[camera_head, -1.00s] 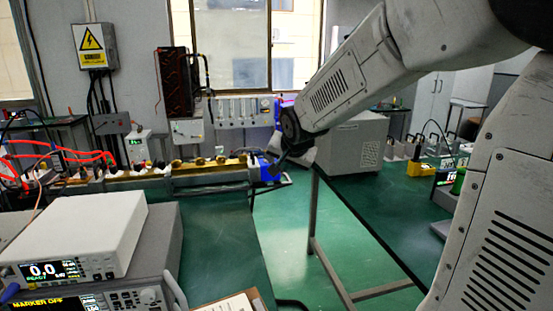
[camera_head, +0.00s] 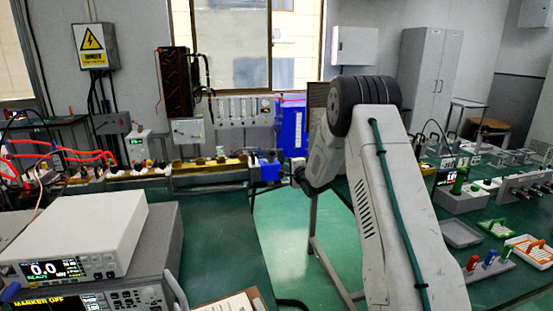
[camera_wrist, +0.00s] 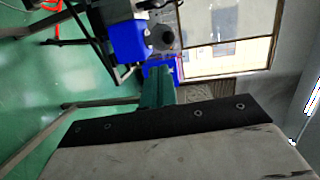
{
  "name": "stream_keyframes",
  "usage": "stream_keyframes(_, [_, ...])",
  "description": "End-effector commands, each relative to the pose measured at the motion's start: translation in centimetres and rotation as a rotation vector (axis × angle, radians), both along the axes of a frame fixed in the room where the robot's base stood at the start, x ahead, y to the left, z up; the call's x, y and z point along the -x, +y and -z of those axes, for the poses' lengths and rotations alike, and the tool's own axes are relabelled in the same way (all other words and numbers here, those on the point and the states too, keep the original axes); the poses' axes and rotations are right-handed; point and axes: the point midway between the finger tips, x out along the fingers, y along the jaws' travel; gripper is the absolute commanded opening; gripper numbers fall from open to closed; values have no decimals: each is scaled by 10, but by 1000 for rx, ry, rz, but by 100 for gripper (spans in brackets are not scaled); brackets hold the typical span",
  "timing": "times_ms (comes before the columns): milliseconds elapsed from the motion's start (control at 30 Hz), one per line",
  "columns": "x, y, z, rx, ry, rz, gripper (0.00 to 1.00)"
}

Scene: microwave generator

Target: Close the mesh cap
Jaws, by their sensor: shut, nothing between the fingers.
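The brass waveguide line (camera_head: 210,164) runs along the far bench and ends in a blue block (camera_head: 268,171). The wrist view shows the blue block (camera_wrist: 128,42) with a round dark grey part (camera_wrist: 160,38) on its side. I cannot tell for sure whether that round part is the mesh cap, or whether it is open or closed. My gripper (camera_head: 298,180) is a small dark shape just right of the blue block in the head view. It is shut and empty. I see no clear contact with the block. The fingertips are not clear in the wrist view.
A tall blue panel (camera_head: 293,130) stands behind the blue block. A white instrument (camera_head: 75,235) reading 0.0 is at the front left. Green floor is open between the benches.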

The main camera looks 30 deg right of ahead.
Motion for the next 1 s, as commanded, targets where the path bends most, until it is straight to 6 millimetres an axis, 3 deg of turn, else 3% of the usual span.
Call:
stream_keyframes(400, [-86, -8, 11, 1, 0, -1, 0])
stream_keyframes(500, [-101, -10, 6, 2, -1, 0, 0])
stream_keyframes(700, [-118, -13, 2, 2, 1, 0, 0])
stream_keyframes(1000, [-121, -13, 2, 1, 2, 1, 0])
